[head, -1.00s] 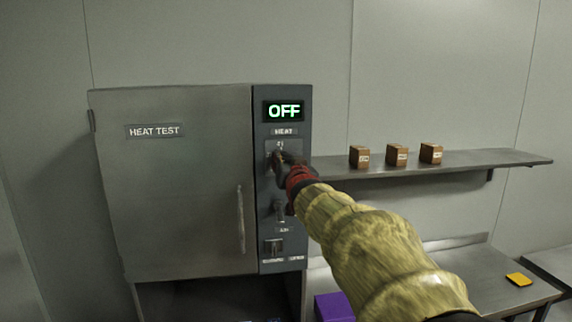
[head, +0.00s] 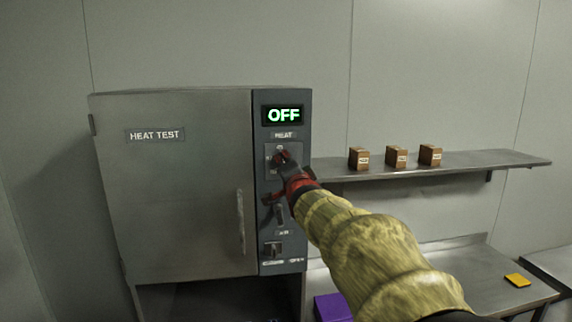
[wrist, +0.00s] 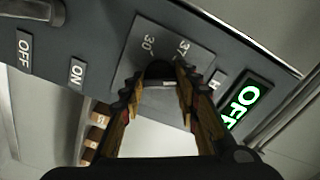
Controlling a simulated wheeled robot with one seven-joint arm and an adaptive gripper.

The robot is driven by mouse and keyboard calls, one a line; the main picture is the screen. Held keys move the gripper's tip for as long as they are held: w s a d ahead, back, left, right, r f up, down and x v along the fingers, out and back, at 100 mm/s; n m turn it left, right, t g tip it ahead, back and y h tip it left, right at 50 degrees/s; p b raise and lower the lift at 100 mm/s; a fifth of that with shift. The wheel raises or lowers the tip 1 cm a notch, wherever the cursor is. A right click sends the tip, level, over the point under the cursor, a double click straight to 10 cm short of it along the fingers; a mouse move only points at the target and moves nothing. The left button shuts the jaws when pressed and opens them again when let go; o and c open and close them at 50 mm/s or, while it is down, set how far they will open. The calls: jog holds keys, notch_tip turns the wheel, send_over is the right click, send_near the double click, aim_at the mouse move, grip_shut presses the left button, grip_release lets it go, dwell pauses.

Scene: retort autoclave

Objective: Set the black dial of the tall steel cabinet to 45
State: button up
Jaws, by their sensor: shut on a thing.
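The tall steel cabinet (head: 190,200) stands at the left in the head view, its door labelled HEAT TEST shut. Its display (head: 283,115) reads OFF in green and also shows in the wrist view (wrist: 245,101). The marks 30 and 37 show on the dial's plate; the dial's pointer cannot be made out.
Below are a lower control (head: 278,214) and a switch (head: 272,248), close under my arm. The door handle (head: 240,222) is just left. A shelf (head: 460,163) with three brown boxes is at the right, above a steel table (head: 480,278).

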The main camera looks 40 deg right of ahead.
jog(key=shift+m, duration=1.2)
jog(key=o, duration=1.2)
jog(key=shift+c, duration=0.2)
jog(key=shift+s, duration=0.1)
jog(key=v, duration=1.2)
